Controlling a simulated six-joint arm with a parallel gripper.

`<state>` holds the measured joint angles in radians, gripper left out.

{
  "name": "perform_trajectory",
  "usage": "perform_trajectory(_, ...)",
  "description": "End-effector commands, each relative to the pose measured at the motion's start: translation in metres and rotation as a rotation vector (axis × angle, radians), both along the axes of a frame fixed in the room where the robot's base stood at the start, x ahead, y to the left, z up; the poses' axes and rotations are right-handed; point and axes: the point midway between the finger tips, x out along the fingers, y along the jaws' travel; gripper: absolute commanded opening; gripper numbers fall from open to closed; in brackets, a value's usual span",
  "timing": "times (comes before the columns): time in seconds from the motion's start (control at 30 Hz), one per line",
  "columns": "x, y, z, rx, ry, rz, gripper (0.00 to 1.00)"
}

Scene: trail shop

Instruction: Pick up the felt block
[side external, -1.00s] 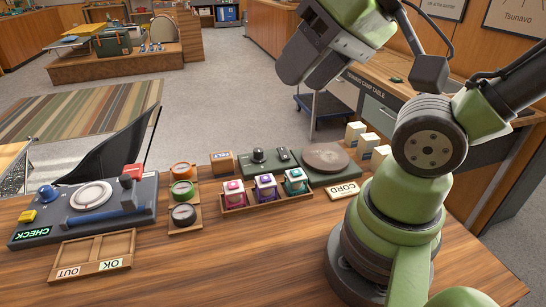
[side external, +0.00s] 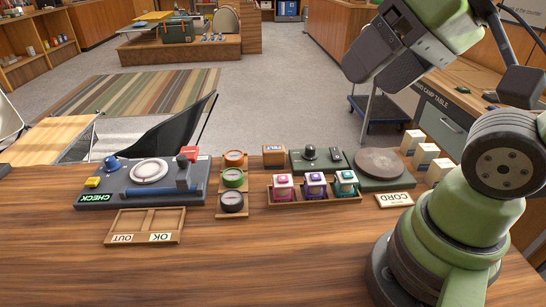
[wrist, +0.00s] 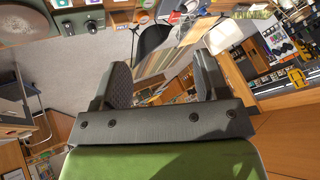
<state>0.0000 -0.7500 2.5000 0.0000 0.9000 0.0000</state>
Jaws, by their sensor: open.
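A small orange-brown block with a blue label (side external: 273,155) stands on the table behind the row of bottles in the side view. It appears to be the felt block, but its lettering is too small to read surely. My gripper (side external: 368,74) is high above the table, to the right of this block and well apart from it. In the wrist view my gripper (wrist: 160,74) has its two fingers spread, with nothing between them.
A wooden rack (side external: 314,199) holds pink, purple and teal bottles in front of the block. A dark green unit with a round plate (side external: 380,163) lies to the right. A grey CHECK console (side external: 142,193) and OUT/OK tray (side external: 145,237) are left. The front table is clear.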

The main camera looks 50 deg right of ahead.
Motion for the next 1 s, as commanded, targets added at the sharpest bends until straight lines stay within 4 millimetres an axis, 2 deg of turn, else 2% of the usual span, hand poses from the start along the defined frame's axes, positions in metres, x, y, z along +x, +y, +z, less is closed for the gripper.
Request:
perform_trajectory(0.27,0.0,0.0,0.0,0.0,0.001,0.001,0.72)
perform_trajectory(0.37,0.007,-0.001,0.003,-0.021,0.012,0.017,0.72)
perform_trajectory(0.43,0.018,-0.004,0.006,-0.053,0.031,0.049,0.72)
perform_trajectory(0.6,0.069,-0.016,0.011,-0.187,0.107,0.196,0.72)
perform_trajectory(0.73,0.114,-0.029,0.002,-0.284,0.174,0.335,0.72)
perform_trajectory(0.87,0.158,-0.046,-0.021,-0.366,0.243,0.483,0.72)
perform_trajectory(1.0,0.2,-0.066,-0.06,-0.433,0.315,0.654,0.72)
